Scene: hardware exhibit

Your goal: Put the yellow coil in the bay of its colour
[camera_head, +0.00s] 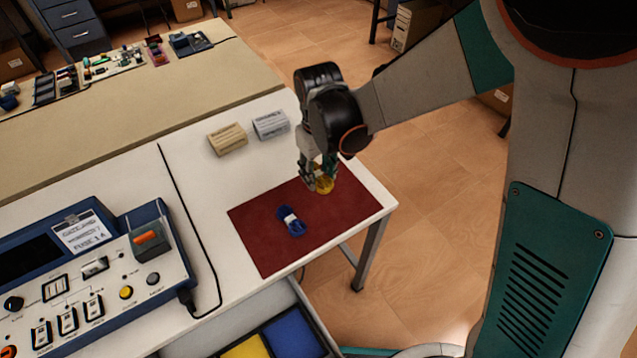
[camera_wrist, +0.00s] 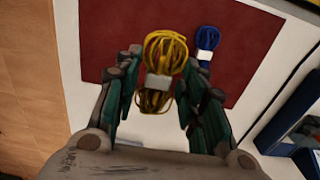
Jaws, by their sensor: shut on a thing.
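The yellow coil (camera_wrist: 165,58) is a bundle of cable with a pale band round its middle. My gripper (camera_wrist: 155,95) is shut on it, with a finger on either side. In the head view my gripper (camera_head: 319,176) is over the far right part of the red mat (camera_head: 262,250), and the yellow coil (camera_head: 324,185) shows at its fingertips, partly hidden. I cannot tell whether the coil touches the mat. The yellow bay (camera_head: 246,348) and the blue bay (camera_head: 293,334) lie side by side in an open drawer at the table's front edge.
A blue coil (camera_head: 291,221) with a pale band lies on the mat. A blue instrument (camera_head: 95,275) with a black cable (camera_head: 190,205) stands at left. A beige block (camera_head: 228,139) and a grey block (camera_head: 270,125) stand behind the mat. The table's right edge is close.

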